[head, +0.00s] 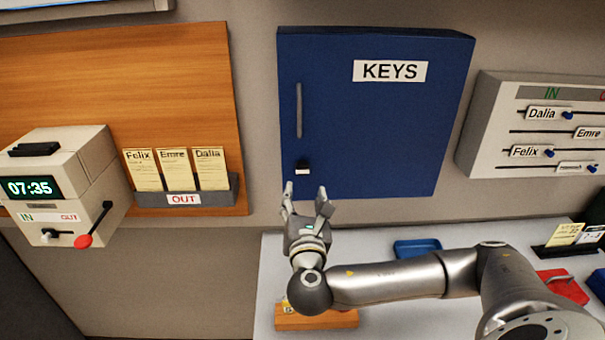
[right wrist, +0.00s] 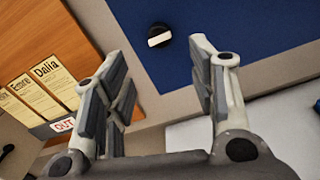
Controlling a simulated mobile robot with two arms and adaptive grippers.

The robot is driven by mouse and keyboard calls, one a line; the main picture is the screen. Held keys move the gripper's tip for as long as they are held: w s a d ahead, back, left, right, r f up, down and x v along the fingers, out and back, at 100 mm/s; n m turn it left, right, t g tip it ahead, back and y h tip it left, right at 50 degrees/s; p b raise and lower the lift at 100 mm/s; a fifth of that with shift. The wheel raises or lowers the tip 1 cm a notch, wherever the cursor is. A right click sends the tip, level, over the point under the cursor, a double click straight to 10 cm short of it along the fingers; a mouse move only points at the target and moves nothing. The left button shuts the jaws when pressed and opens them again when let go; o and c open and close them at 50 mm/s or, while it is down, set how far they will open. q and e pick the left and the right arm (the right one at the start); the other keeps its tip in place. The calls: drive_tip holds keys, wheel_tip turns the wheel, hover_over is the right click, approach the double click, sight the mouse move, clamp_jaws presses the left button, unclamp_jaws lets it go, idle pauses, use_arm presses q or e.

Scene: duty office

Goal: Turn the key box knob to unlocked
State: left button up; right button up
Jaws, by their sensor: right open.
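The blue key box (head: 375,115) with its KEYS label hangs on the wall in the head view. Its small black knob (head: 302,167) with a white bar sits low on the left side of the door, below a grey vertical handle (head: 299,110). My right gripper (head: 307,194) is open and empty just below the knob. In the right wrist view the knob (right wrist: 158,36) shows beyond and between the open fingers, apart from them; its white bar looks slightly tilted there. I see no position marks by the knob. My left gripper is not in view.
A time clock (head: 62,180) and a card rack (head: 185,192) are on the left. An IN/OUT slider board (head: 535,130) is right of the key box. Below, the desk (head: 275,262) holds a blue tray (head: 417,248), a wooden block (head: 317,320) and a red item (head: 563,285).

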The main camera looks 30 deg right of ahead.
sight(302, 174)
drive_tip(key=p+x, duration=0.3)
drive_tip(key=x, duration=0.5)
drive_tip(key=shift+r, duration=0.1)
drive_tip(key=shift+w+d, duration=0.25)
drive_tip(key=shift+w, duration=0.25)
drive_tip(key=c, duration=1)
